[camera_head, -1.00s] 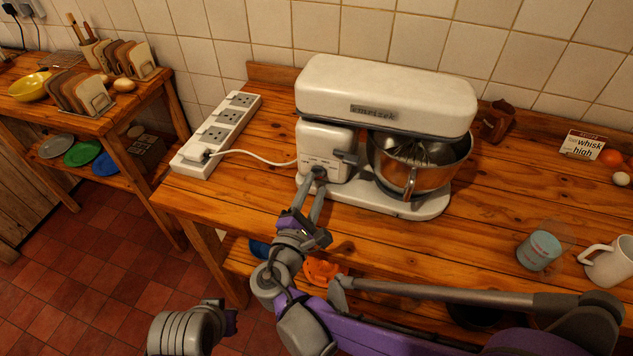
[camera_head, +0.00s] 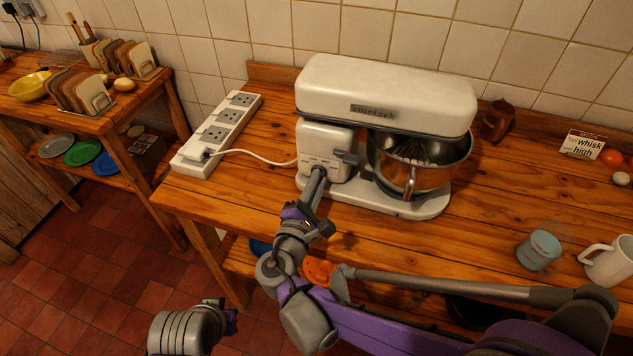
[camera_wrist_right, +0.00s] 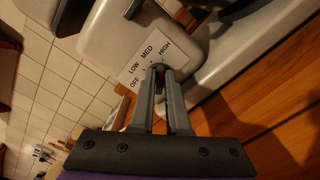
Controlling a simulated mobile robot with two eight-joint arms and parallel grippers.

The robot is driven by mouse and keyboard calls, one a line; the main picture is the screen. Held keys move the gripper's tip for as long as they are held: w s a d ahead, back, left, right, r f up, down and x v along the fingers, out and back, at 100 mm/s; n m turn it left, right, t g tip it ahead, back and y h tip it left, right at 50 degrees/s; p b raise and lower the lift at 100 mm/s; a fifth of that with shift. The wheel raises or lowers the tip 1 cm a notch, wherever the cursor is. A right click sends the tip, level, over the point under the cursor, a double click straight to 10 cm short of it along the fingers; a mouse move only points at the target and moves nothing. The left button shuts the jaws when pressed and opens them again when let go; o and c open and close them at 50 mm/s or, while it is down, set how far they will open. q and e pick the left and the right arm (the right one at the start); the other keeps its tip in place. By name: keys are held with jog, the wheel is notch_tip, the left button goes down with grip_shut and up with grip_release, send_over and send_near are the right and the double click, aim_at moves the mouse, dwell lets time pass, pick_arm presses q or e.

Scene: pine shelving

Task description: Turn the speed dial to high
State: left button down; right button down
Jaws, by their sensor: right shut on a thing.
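The cream stand mixer (camera_head: 385,90) stands on the pine counter, its steel bowl (camera_head: 430,175) under the head with a whisk inside. The speed dial is on its front-left face, largely hidden by my right gripper (camera_head: 318,172). In the wrist view, my right gripper (camera_wrist_right: 160,70) is shut on the dial. The white label (camera_wrist_right: 148,62) around it reads OFF, LOW, MED and HIGH, from lower left to upper right. I cannot clearly tell which word the dial points to.
A white power strip (camera_head: 216,135) lies left of the mixer, its cord running to it. A card (camera_head: 583,144) reading "whisk high" stands at right. Counter between mixer and glass is clear.

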jog(key=shift+m, duration=0.7)
jog(key=c, duration=0.9)
grip_release()
jog(key=shift+s, duration=0.1)
jog(key=v, duration=1)
jog(key=shift+s+a, duration=0.1)
jog(key=shift+s, duration=0.25)
